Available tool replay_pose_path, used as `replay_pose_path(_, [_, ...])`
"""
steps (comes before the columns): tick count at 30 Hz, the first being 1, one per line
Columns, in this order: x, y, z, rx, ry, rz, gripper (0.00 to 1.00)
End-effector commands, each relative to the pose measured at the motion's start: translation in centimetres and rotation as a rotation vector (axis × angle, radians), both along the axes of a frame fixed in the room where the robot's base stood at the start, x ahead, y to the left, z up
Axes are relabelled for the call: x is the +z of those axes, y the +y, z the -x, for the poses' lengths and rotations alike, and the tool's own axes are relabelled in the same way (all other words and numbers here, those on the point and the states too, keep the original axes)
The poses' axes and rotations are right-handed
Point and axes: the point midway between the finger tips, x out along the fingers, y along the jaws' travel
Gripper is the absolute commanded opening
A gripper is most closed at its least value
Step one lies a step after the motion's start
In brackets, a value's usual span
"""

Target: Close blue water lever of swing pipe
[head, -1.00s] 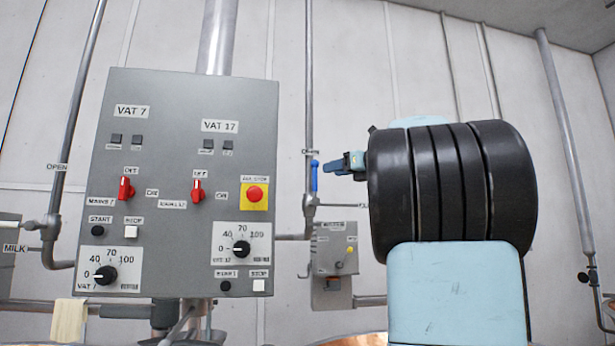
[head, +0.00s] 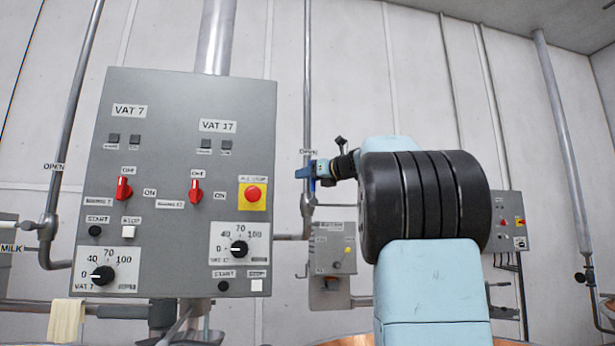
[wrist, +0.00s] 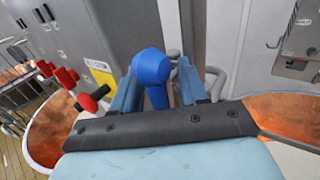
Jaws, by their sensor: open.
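The blue water lever (head: 312,185) is on the vertical swing pipe (head: 308,110) right of the control panel, mostly hidden behind my gripper (head: 307,171) in the head view. In the wrist view, its rounded blue end (wrist: 152,66) shows between the two blue fingers of my gripper (wrist: 156,76). The fingers are open, one on each side of the lever. I cannot tell whether either finger touches it. An "OPEN" label sits on the pipe just above the lever.
A grey control panel (head: 185,240) with red switches and a yellow-backed stop button stands close to the left. A small grey box (head: 332,268) is below the lever. Copper vat rims (wrist: 285,112) lie below on both sides in the wrist view.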

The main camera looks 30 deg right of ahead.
Motion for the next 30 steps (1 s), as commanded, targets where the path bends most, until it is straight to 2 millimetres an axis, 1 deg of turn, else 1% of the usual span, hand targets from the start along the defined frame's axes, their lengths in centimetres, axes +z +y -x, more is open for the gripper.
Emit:
replay_pose_path(2, [-0.01,0.02,0.01,0.0,0.0,0.0,0.42])
replay_pose_path(15, [-0.01,0.04,0.01,0.001,0.0,0.0,0.0])
replay_pose_path(25, [-0.02,0.05,0.01,0.001,0.0,0.0,0.0])
replay_pose_path(26, [-0.01,0.47,0.03,0.001,0.0,0.0,0.0])
replay_pose_path(30, [-0.04,0.3,-0.04,0.004,-0.001,-0.008,0.0])
